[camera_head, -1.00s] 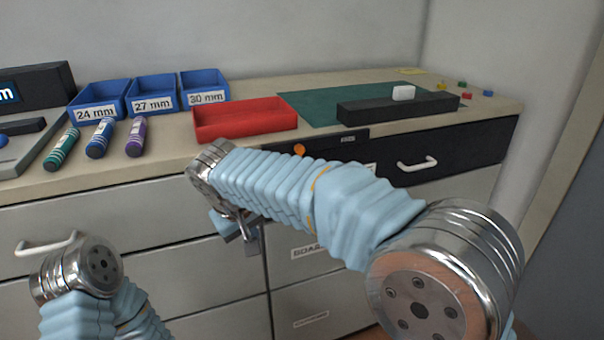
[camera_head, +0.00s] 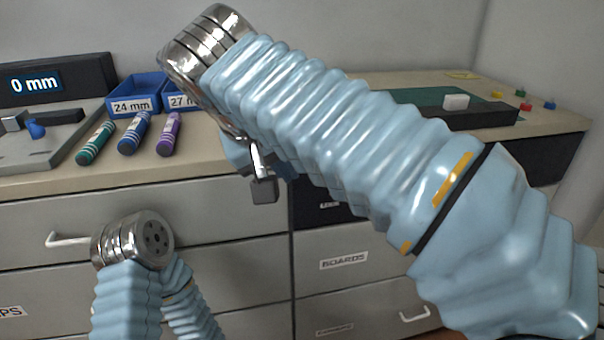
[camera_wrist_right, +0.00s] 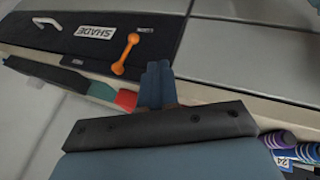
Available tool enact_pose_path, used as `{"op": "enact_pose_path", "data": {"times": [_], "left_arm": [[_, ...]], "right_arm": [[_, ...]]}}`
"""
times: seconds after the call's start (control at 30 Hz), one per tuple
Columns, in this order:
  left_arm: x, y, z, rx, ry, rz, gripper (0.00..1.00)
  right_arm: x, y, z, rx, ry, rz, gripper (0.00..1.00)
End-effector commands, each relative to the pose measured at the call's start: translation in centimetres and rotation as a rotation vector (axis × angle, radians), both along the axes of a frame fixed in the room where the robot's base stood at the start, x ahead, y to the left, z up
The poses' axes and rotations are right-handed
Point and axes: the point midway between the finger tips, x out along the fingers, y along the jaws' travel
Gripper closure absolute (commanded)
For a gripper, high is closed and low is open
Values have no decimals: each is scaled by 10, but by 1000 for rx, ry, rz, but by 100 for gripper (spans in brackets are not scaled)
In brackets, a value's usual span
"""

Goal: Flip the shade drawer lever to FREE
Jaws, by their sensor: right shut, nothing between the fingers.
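The orange lever (camera_wrist_right: 125,55) is on the black shade drawer front (camera_wrist_right: 65,45), beside its SHADE label (camera_wrist_right: 95,32), in the right wrist view. A small white label (camera_wrist_right: 143,29) sits near one lever end; I cannot read it surely. My right gripper (camera_wrist_right: 158,68) has its blue fingers together and empty, a little to the right of the lever and apart from it. In the head view my right gripper (camera_head: 264,182) hangs in front of the drawers, partly hidden, and my right arm hides the lever. My left arm shows at the lower left; its gripper is out of view.
On the counter are marker-like cylinders (camera_head: 134,133), blue bins (camera_head: 134,97) and a black bar (camera_head: 470,117) with a white block (camera_head: 455,101). A white drawer handle (camera_head: 68,240) juts out at the left.

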Motion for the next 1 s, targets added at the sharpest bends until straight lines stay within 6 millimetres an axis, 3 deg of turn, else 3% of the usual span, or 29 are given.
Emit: {"op": "enact_pose_path", "data": {"times": [0.43,0.7,1.0], "left_arm": [[0,1,-13,1,0,2,57],[0,0,-11,1,0,2,57],[0,0,-11,1,0,2,57]], "right_arm": [[47,-20,-77,-2,3,-2,100],[63,-49,-79,0,1,-1,100],[65,-53,-81,0,1,0,100]]}}
